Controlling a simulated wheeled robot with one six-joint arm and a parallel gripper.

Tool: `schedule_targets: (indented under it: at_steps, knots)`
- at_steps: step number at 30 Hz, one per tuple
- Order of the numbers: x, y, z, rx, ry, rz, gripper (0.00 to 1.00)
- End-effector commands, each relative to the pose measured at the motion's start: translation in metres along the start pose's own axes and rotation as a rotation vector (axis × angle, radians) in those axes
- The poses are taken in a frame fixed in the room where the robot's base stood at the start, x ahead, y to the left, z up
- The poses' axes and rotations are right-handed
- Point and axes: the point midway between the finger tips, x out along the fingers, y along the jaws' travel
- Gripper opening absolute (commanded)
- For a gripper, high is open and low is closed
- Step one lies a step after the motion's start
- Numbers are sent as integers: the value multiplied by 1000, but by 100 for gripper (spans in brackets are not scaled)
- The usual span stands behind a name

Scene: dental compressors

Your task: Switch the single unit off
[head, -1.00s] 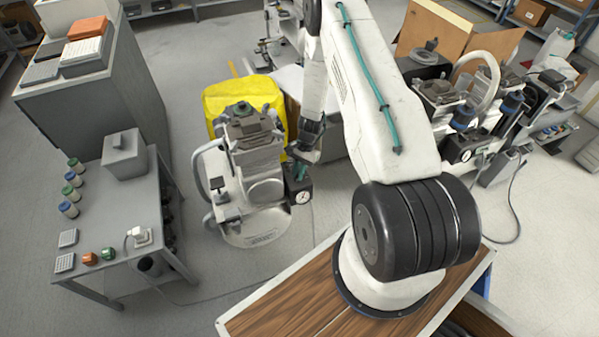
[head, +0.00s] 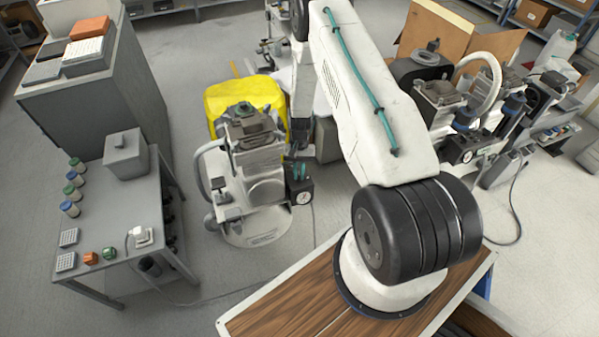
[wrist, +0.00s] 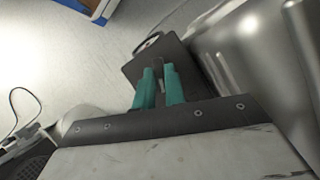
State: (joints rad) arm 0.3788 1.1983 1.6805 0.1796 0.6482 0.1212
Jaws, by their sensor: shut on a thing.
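The single unit (head: 262,190) is a silver-grey compressor on a round pale base, standing on the floor left of my arm in the head view. A black box (head: 300,192) with a round white gauge is on its right side. The black box (wrist: 133,66) also shows in the wrist view, with the gauge partly seen at its far edge. My gripper (wrist: 159,88) has teal fingers nearly together at this box, shut on a small grey part, seemingly its switch (wrist: 161,89). The fingers hide most of it. In the head view my gripper (head: 299,171) is small at the box top.
A grey table (head: 110,205) with bottles and small boxes is to the left. More compressors (head: 450,110) and a cardboard box (head: 460,35) stand at the right. Floor between the table and the wooden top (head: 290,310) is mostly clear.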

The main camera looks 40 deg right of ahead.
Motion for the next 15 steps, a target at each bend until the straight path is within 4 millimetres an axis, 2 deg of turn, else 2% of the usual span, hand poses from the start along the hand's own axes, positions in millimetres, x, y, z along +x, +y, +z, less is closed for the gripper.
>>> schedule_targets:
  at_steps: [11,12,14,15]
  knots:
    - [1,1,1,-3,-4,3,0]
    - [1,1,1,-3,-4,2,17]
    - [1,1,1,-3,-3,2,34]
    - [0,1,1,-3,-3,2,34]
